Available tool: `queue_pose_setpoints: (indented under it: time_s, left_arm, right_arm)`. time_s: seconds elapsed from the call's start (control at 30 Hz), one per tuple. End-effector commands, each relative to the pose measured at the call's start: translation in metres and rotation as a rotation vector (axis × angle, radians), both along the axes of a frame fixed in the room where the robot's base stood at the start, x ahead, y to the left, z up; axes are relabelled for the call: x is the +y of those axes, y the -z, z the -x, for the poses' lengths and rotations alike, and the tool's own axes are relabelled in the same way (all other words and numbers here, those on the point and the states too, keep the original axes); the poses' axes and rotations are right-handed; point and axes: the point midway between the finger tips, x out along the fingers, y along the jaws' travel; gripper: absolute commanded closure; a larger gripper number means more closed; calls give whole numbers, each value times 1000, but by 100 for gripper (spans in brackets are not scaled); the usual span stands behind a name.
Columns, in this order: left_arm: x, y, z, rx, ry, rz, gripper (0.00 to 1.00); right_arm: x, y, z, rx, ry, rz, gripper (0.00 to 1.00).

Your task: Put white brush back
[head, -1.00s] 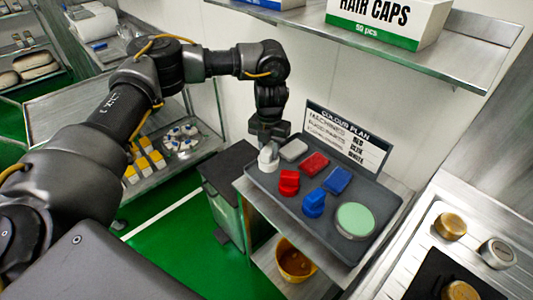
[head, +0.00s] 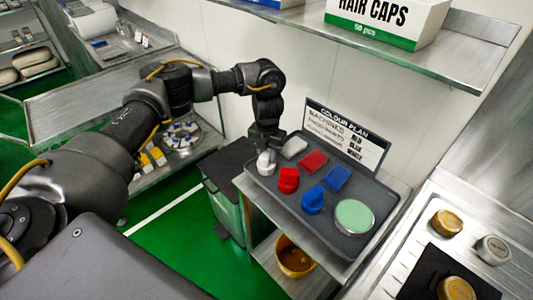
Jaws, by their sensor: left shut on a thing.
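The white brush (head: 265,164) is at the far left end of the dark grey tray (head: 333,231), in front of a pale grey-white block (head: 294,147). My left gripper (head: 266,149) points down from above and is shut on the white brush. The brush is at the tray surface; I cannot tell whether it touches it. The tray also holds a red brush (head: 288,180), a blue brush (head: 313,201), a red block (head: 314,161) and a blue block (head: 336,178). My right gripper is not in view.
A colour plan sign (head: 345,137) stands behind the tray. A round green-topped tin (head: 353,217) sits at its right end. A shelf (head: 440,50) with a hair caps box (head: 388,22) overhangs behind.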

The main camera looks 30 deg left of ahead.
Motion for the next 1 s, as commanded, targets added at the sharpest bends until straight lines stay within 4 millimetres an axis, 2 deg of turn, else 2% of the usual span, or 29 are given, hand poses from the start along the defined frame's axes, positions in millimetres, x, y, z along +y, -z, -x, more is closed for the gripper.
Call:
queue_pose_setpoints:
  time_s: [0.1,0.13,0.3,0.53,0.67,0.77,1.0]
  left_arm:
    - [0,4,0,0,0,0,92]
    - [0,4,0,0,0,0,68]
    - [0,3,0,0,0,0,49]
    - [0,3,0,0,0,0,49]
    - [0,-5,-1,-3,1,0,49]
    - [0,-19,-2,-6,3,-1,49]
    - [0,-70,-3,-7,2,-2,49]
  right_arm:
    - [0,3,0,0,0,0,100]
    - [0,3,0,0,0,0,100]
    - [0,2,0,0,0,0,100]
    - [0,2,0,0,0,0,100]
    - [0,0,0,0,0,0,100]
    - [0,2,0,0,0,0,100]
    - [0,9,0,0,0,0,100]
